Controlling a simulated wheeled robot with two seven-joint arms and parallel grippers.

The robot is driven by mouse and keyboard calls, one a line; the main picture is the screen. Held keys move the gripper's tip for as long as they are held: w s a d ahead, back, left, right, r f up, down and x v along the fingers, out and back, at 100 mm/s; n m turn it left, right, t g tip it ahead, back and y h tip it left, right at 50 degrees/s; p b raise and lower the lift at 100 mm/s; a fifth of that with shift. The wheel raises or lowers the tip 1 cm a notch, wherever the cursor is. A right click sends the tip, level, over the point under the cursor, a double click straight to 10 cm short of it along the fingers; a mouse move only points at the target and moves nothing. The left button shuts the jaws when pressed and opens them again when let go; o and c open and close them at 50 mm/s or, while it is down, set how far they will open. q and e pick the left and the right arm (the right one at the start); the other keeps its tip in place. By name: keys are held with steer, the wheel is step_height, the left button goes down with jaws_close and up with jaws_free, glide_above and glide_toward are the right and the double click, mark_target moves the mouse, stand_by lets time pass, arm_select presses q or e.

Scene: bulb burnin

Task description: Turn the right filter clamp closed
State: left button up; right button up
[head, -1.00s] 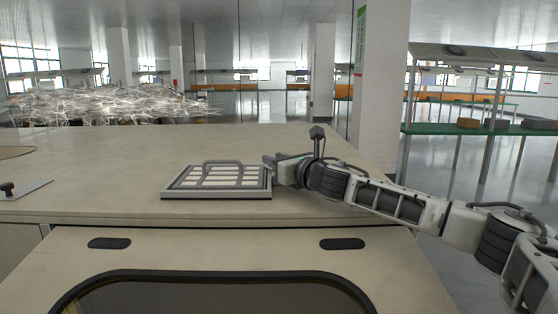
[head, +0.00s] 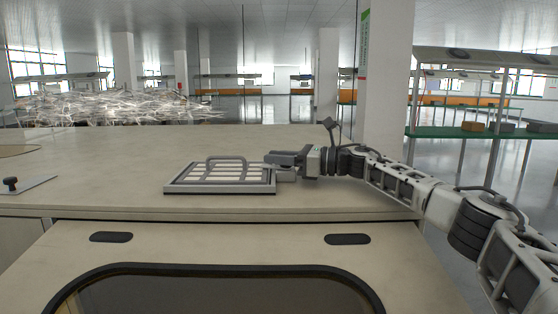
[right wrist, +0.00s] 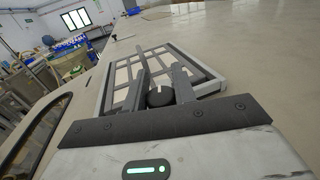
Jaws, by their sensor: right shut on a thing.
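The filter (head: 218,192) is a grey frame with a pale grid and a raised handle, lying flat on the beige top. It also shows in the right wrist view (right wrist: 200,57). My right gripper (head: 274,160) is at the frame's right edge in the head view. In the right wrist view its two fingers (right wrist: 160,76) stand on either side of a dark round knob, the right filter clamp (right wrist: 160,97), and are shut on it. The clamp's turn angle cannot be told. My left gripper is not in view.
A black knob on a metal plate (head: 28,187) sits at the far left of the top. Below the front edge is a panel with dark oval slots (head: 348,239) and a dark-rimmed window (head: 220,268). The top behind the filter (head: 200,140) is clear.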

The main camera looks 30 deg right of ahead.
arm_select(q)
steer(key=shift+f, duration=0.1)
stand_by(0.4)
arm_select(e)
steer(key=o, duration=1)
steer(key=shift+s+d+f, duration=0.1)
steer(key=shift+s+d, duration=0.1)
steer(key=shift+d, duration=0.05)
steer(key=b+v, duration=0.4)
steer(key=v, duration=1)
steer(key=shift+s+d+b, duration=0.1)
steer(key=shift+d+b, duration=0.2)
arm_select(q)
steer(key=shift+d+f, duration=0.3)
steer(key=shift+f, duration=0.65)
arm_select(e)
steer(key=shift+s+d, duration=0.25)
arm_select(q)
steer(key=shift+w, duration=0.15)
arm_select(e)
steer(key=shift+w, duration=0.1)
